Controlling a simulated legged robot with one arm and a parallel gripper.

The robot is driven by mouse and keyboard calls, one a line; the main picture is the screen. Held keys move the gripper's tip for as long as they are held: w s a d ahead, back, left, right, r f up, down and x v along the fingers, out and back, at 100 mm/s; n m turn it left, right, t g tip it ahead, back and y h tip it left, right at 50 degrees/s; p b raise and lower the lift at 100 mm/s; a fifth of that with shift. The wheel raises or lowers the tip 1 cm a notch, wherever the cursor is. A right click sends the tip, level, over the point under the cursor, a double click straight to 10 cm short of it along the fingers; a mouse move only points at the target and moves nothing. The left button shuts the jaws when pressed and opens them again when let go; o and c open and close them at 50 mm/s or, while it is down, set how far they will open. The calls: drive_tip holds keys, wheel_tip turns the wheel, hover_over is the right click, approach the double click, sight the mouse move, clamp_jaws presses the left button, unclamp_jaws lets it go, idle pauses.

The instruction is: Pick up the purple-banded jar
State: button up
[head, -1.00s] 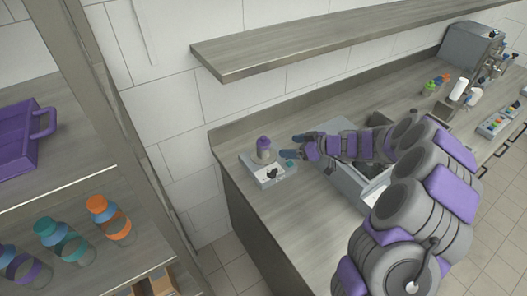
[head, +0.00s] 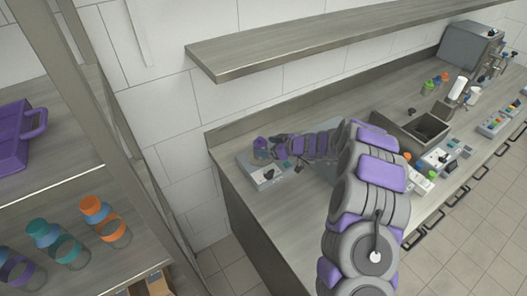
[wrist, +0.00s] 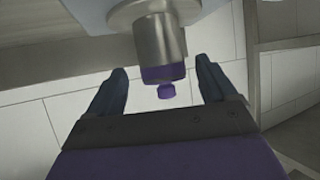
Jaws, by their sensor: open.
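The purple-banded jar (head: 260,143) stands on a grey device (head: 259,175) at the left end of the counter, its lower part hidden behind my gripper in the head view. In the wrist view the jar (wrist: 160,45) has a grey metallic-looking body, a purple band and a small purple cap, and it appears upside down in that picture. My gripper (head: 266,153) is at the jar, coming from the right. In the wrist view its two fingers (wrist: 161,78) are apart, one on each side of the jar's banded end, with gaps visible on both sides.
A wooden shelf (head: 300,46) runs along the wall above the counter (head: 262,215). A sink (head: 428,128) and a machine (head: 470,50) are to the right.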

drive_tip(key=x, duration=0.6)
drive_tip(key=shift+s+a, duration=0.15)
drive_tip(key=shift+a, duration=0.2)
drive_tip(key=shift+d, duration=0.65)
drive_tip(key=shift+c, duration=0.4)
drive_tip(key=shift+a, duration=0.65)
drive_tip(key=c, duration=0.7)
drive_tip(key=shift+d, duration=0.25)
drive_tip(key=c, duration=0.3)
drive_tip(key=shift+d, duration=0.2)
drive_tip(key=shift+c, duration=0.2)
